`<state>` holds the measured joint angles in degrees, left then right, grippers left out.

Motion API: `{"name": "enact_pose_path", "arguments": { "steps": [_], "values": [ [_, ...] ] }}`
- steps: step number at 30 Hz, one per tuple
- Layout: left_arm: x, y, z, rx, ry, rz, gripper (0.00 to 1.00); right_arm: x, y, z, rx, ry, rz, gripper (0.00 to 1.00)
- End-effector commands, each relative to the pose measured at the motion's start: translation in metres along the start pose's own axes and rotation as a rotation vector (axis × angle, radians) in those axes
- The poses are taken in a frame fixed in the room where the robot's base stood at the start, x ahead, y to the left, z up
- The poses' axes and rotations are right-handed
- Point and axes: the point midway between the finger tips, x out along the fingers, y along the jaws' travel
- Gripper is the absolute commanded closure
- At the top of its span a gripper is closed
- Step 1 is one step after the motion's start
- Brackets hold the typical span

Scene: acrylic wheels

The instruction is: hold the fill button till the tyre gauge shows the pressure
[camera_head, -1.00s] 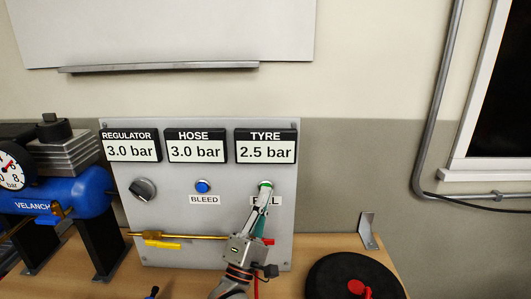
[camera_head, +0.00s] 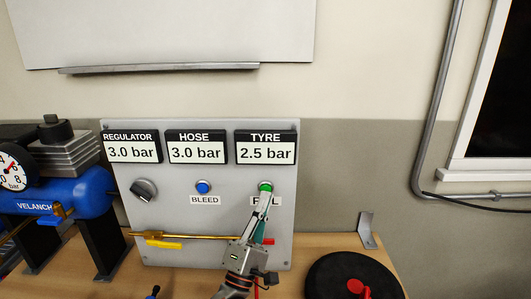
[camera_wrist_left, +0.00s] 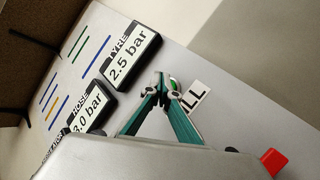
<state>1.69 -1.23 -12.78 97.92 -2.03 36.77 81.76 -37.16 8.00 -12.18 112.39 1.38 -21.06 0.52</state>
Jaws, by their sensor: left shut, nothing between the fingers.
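The green fill button (camera_head: 265,187) is on the grey panel (camera_head: 215,255), above the FILL label (camera_head: 274,201), which my gripper partly covers. My left gripper (camera_head: 265,198) is shut and empty, its tips just below the button; I cannot tell if they touch the panel. In the left wrist view the closed tips (camera_wrist_left: 160,88) lie beside the button (camera_wrist_left: 174,83), which they partly hide. The tyre gauge (camera_head: 266,149) reads 2.5 bar. The hose gauge (camera_head: 196,149) and regulator gauge (camera_head: 131,149) both read 3.0 bar. My right gripper is not in view.
A blue bleed button (camera_head: 203,187) and a dark knob (camera_head: 143,190) are on the panel's left. A brass pipe with a yellow lever (camera_head: 163,245) runs below. A blue compressor tank (camera_head: 80,195) stands left. A black wheel (camera_head: 330,275) lies right, near a metal bracket (camera_head: 367,228).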

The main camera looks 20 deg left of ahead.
Motion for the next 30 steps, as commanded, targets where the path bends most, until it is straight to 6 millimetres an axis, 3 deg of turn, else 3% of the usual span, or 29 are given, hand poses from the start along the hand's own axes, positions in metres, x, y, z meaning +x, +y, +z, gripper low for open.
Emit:
{"name": "enact_pose_path", "arguments": {
  "steps": [8,21,30],
  "values": [
    [-0.005,0.005,0.004,0.0,-0.001,-0.001,1.0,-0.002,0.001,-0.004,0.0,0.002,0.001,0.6],
    [-0.031,0.024,0.024,0.0,-0.001,0.0,1.0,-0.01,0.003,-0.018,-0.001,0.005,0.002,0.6],
    [-0.035,0.025,0.025,0.0,0.0,0.0,1.0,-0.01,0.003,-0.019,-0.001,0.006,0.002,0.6]
  ]
}}
